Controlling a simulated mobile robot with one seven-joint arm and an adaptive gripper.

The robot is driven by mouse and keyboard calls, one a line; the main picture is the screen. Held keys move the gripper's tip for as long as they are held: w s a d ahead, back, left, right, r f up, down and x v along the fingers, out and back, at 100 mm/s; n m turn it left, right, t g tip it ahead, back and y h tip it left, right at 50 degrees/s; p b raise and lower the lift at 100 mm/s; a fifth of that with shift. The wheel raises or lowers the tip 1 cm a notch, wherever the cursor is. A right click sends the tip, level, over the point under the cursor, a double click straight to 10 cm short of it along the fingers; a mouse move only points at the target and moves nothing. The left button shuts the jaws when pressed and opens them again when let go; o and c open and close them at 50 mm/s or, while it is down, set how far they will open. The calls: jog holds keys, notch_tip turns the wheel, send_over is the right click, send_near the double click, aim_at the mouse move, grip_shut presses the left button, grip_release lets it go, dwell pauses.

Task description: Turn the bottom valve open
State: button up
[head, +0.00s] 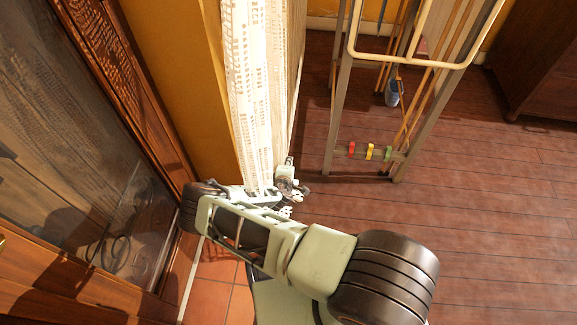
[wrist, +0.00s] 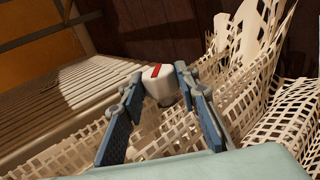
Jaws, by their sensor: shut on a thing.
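The valve is a white rounded knob with a red stripe (wrist: 158,82), seen in the wrist view between my two blue-padded fingers. My gripper (wrist: 160,90) is shut on this knob, with one finger on each side. In the head view my gripper (head: 288,192) is at the foot of the white lace curtain, beside a small pale fitting (head: 286,172) that seems to be the valve. The valve's lower body is hidden behind the fingers and the lace.
A white slatted panel (wrist: 50,104) lies left of the knob in the wrist view. The lace curtain (head: 262,90) hangs close around my gripper. A glazed wooden cabinet (head: 75,130) stands left. A frame rack (head: 337,120) stands right, with clear wooden floor (head: 470,200) beyond.

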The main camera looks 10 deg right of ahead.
jog(key=shift+w+a+t, duration=0.1)
jog(key=shift+t, duration=0.7)
jog(key=o, duration=1.2)
jog(key=shift+f, duration=0.1)
jog(key=shift+c, duration=0.2)
jog(key=v, duration=0.7)
jog(key=shift+s, duration=0.25)
jog(key=shift+a, duration=0.1)
